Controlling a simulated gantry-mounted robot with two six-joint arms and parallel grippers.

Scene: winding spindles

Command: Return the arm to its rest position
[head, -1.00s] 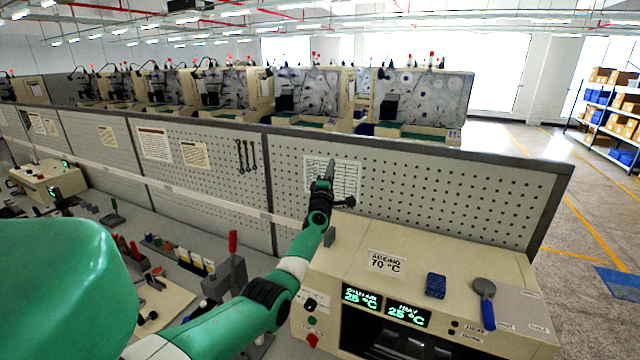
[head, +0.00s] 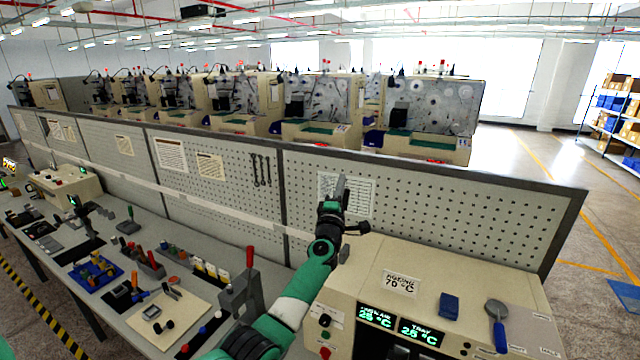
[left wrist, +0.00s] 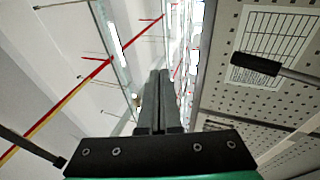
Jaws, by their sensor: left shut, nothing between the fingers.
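My left arm comes up from the bottom of the head view, and its left gripper (head: 341,188) points upward in front of the pegboard partition. The gripper is shut and empty. In the left wrist view its two fingers (left wrist: 160,78) lie together with nothing between them. My right gripper is not in view.
The pegboard partition (head: 420,215) with a printed sheet (head: 362,190) is close behind the gripper. A blue block (head: 449,306) and a blue-handled round tool (head: 497,322) lie on the oven. The workbench (head: 215,262) at left holds a red-handled lever fixture (head: 245,285), trays and tools.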

